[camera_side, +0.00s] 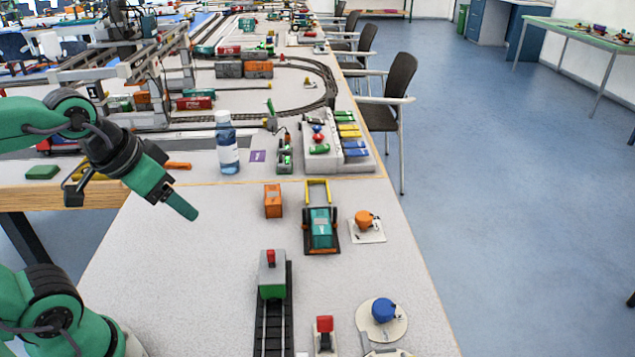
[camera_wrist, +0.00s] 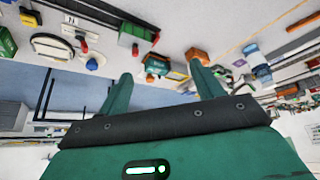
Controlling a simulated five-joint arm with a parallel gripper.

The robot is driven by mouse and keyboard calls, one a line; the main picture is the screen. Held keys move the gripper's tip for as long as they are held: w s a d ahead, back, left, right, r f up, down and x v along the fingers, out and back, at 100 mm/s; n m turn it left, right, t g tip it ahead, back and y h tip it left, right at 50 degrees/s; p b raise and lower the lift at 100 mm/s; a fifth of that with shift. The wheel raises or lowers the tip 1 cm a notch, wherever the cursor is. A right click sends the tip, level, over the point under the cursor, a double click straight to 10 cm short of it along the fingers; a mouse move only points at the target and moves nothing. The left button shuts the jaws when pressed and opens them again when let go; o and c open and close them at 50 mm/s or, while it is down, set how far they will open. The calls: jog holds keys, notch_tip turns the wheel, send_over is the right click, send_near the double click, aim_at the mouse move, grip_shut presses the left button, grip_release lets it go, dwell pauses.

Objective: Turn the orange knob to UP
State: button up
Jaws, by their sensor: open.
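The orange knob (camera_side: 365,219) sits on a small white square plate (camera_side: 372,237) near the right edge of the table in the side view. The marks on the plate are too small to read, so I cannot tell which position it points to. My gripper (camera_side: 182,206) is at the left, high above the table and well apart from the knob, tilted down to the right. In the wrist view my gripper (camera_wrist: 160,72) shows two separated fingers with nothing held between them. I cannot pick out the orange knob surely in that view.
A teal vehicle with a yellow bar (camera_side: 320,228) stands just left of the knob, and an orange block (camera_side: 272,201) beyond it. A blue knob (camera_side: 383,310) and a grey-green locomotive on track (camera_side: 272,278) are nearer. A blue bottle (camera_side: 227,143) stands farther back. Left-middle table is clear.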

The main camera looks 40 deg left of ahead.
jog(key=shift+c, duration=0.6)
jog(key=w+d, duration=0.2)
jog(key=w, duration=0.8)
jog(key=w+d, duration=0.2)
jog(key=w, duration=0.8)
jog(key=w+d+f, duration=0.3)
jog(key=w+f, duration=0.4)
jog(key=w, duration=0.1)
jog(key=w+d+f+g, duration=0.1)
jog(key=w+d+f, duration=0.3)
jog(key=w+f, duration=0.3)
jog(key=shift+w+f+h, duration=0.35)
jog(key=shift+w+h, duration=0.05)
jog(key=shift+w, duration=0.75)
